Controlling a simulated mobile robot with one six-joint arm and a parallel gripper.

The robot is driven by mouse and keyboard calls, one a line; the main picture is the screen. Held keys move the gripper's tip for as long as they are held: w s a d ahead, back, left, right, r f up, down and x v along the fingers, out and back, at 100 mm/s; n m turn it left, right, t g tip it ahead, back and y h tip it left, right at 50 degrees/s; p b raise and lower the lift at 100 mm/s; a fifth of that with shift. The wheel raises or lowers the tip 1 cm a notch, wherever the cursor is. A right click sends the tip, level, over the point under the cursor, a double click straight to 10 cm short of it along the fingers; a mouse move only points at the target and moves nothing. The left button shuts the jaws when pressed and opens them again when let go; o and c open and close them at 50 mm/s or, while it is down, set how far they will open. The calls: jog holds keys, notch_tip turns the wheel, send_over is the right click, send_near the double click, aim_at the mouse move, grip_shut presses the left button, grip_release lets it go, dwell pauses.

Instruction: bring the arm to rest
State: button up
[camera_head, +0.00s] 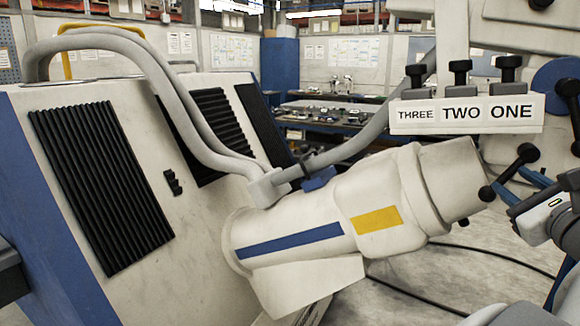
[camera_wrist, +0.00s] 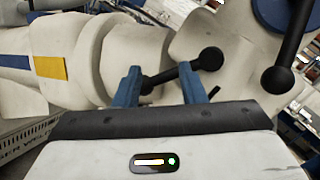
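My gripper (camera_head: 508,179) is at the right of the head view. In the wrist view its two blue fingers (camera_wrist: 159,68) stand well apart, open. A black bar with a ball knob at each end (camera_head: 508,171) is right at the fingertips. In the wrist view this bar (camera_wrist: 178,74) slants across the gap between the fingers, with its lower knob by the left finger. Whether a finger touches it, I cannot tell.
A white sign (camera_head: 466,114) reads THREE, TWO, ONE beneath several black knobs. Another black knobbed lever (camera_wrist: 290,50) is close on the right in the wrist view. A large white cabinet (camera_head: 190,195) with black vents fills the left. Dark cables (camera_head: 400,285) lie on the floor.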

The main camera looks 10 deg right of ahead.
jog(key=w+a+f+n+g+y+p, duration=0.1)
jog(key=a+f+n+g+y, duration=0.4)
jog(key=a, duration=0.5)
jog(key=w+a+f+n+g+y+p, duration=0.25)
jog(key=a+f+n, duration=0.35)
jog(key=a+n, duration=0.3)
jog(key=s+a+f+n+g+h+p, duration=0.1)
jog(key=s+a+f+n+g, duration=0.3)
jog(key=n, duration=0.4)
jog(key=s+a+f+n+g+h+p, duration=0.2)
jog(key=s+a+f+n+g+h, duration=0.2)
jog(key=s+n, duration=0.3)
jog(key=shift+s+a+f+n, duration=0.3)
jog(key=shift+a+f+n, duration=0.3)
jog(key=shift+f+n, duration=0.1)
jog(key=shift+g, duration=0.25)
